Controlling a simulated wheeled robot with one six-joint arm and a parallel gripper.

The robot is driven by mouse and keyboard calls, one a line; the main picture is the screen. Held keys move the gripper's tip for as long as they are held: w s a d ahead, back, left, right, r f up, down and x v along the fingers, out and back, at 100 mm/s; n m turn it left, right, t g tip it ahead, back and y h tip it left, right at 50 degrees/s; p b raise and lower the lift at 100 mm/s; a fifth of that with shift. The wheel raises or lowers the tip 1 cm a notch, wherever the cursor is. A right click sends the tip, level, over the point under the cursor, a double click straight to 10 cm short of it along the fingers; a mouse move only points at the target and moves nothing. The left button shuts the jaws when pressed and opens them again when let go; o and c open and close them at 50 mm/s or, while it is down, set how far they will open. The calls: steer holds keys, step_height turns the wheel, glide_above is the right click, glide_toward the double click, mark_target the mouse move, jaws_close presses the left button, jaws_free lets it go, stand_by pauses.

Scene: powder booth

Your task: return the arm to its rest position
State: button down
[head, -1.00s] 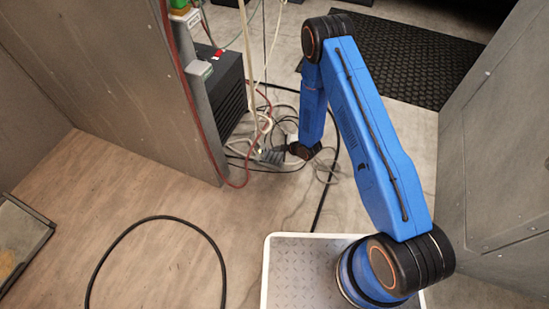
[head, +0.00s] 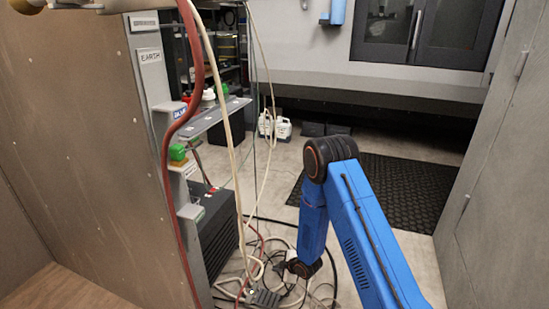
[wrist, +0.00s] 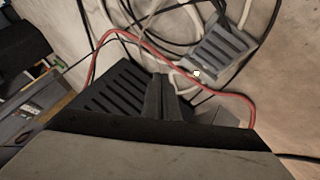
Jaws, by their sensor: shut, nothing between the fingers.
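My blue arm (head: 362,240) stands at the right of the head view. Its upper link rises to a black joint, and its forearm hangs down to a dark wrist joint (head: 304,267) low over the cables. I cannot clearly make out the gripper in the head view. In the wrist view my gripper's (wrist: 161,82) two dark fingers lie together, shut and empty. Beyond them are floor, cables and a grey slotted block (wrist: 218,48); I cannot tell the distance to them.
Red and white cables (head: 247,150) hang there, and loose cables cover the floor below. A grey wall (head: 490,150) closes the right side. A black mat (head: 405,190) lies behind the arm.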

steer(key=w+d+r+m+h, duration=0.2)
steer(key=d+r, duration=0.3)
steer(key=r, duration=0.7)
steer(key=s+d+r+m+h, duration=0.1)
steer(key=s+d+r+m, duration=0.15)
steer(key=d+r, duration=0.4)
steer(key=s+d+r+m+h, duration=0.1)
steer(key=s+d+r+m, duration=0.15)
steer(key=r, duration=0.75)
steer(key=s+d+r+m+h, duration=0.1)
steer(key=s+d+r, duration=0.3)
steer(key=r, duration=0.5)
steer(key=s+d+r+m+h, duration=0.1)
steer(key=s+d+r+m, duration=0.55)
steer(key=s+r, duration=0.65)
steer(key=s+d+r+m, duration=0.1)
steer(key=s, duration=1)
steer(key=s+d+r+m+g, duration=0.1)
steer(key=s+d+r+m, duration=0.1)
steer(key=s, duration=1)
steer(key=shift+s+d+r, duration=0.15)
steer(key=shift+s+d, duration=0.05)
